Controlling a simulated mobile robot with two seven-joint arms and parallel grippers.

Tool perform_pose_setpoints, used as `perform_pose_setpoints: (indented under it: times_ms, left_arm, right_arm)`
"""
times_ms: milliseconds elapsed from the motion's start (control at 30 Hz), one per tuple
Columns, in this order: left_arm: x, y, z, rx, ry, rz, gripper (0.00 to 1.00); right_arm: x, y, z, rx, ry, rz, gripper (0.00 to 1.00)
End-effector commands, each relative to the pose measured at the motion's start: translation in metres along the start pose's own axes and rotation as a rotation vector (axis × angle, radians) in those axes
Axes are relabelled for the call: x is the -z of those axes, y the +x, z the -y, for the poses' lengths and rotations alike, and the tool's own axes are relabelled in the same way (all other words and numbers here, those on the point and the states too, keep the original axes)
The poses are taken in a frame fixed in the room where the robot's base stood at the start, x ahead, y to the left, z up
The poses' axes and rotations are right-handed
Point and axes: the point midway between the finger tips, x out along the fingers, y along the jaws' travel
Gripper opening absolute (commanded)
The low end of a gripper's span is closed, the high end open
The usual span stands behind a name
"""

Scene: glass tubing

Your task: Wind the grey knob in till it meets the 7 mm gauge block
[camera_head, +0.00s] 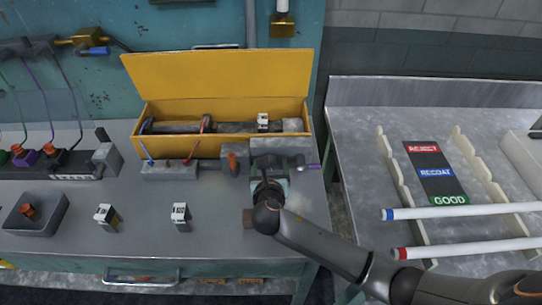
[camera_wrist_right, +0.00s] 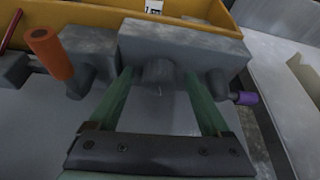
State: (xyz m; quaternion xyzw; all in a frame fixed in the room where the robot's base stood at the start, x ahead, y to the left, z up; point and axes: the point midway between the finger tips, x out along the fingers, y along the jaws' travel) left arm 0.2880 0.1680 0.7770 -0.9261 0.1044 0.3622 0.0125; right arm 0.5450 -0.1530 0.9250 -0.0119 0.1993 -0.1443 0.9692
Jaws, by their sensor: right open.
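The grey knob (camera_wrist_right: 158,72) is a short round stub on the front of a grey block (camera_wrist_right: 195,50) in the right wrist view. My right gripper (camera_wrist_right: 159,76) is open, its green fingers on either side of the knob; I cannot tell whether they touch it. In the head view the right gripper (camera_head: 270,168) covers the knob at the bench's right end. A small block with a white label (camera_head: 263,121) sits in the yellow box; two similar blocks stand on the bench, at left (camera_head: 106,217) and middle (camera_head: 181,216). I cannot read which is 7 mm. My left gripper is out of view.
An orange handle (camera_wrist_right: 50,50) stands left of the knob and a purple-tipped pin (camera_wrist_right: 245,98) right of it. The open yellow box (camera_head: 215,75) is behind. A dark tray (camera_head: 58,222) is at left. The right table holds white tubes (camera_head: 460,211). The bench's front middle is clear.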

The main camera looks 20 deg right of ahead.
Motion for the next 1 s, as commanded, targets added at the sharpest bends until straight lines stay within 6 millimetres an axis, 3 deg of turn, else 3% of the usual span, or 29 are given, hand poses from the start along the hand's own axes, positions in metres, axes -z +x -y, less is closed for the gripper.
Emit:
perform_pose_setpoints:
  times_ms: [433, 1000]
  left_arm:
    - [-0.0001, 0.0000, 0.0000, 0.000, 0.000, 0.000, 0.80]
    - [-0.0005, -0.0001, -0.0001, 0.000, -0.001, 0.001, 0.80]
  right_arm:
    - [0.0030, -0.0021, -0.0010, 0.000, 0.000, 0.000, 0.81]
    - [0.0027, -0.0019, -0.0008, 0.000, 0.000, 0.000, 0.18]
